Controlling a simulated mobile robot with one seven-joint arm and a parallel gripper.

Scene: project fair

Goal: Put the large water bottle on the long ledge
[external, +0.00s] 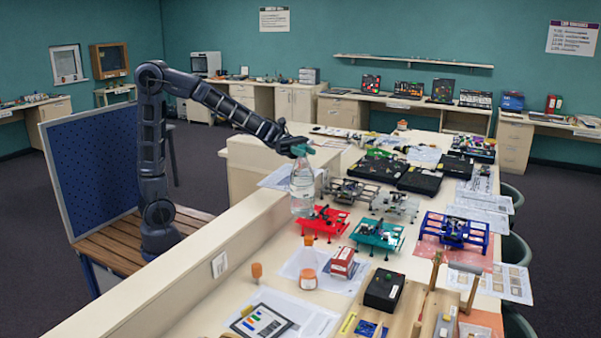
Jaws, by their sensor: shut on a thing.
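The large water bottle (302,188) is clear with a green top and hangs upright below my gripper (301,151). My gripper is shut on its upper end. The long cream ledge (178,272) runs along the left side of the work table, from the front up to the bottle. The bottle's base is beside the ledge's far part, close to the red device; I cannot tell whether it touches a surface or is held above it.
A red device (322,222), a teal device (377,236) and a blue device (454,230) stand on the table. Orange-capped containers (308,279) and a red box (342,262) are nearer. Much of the ledge top is bare. A blue pegboard (92,165) stands left.

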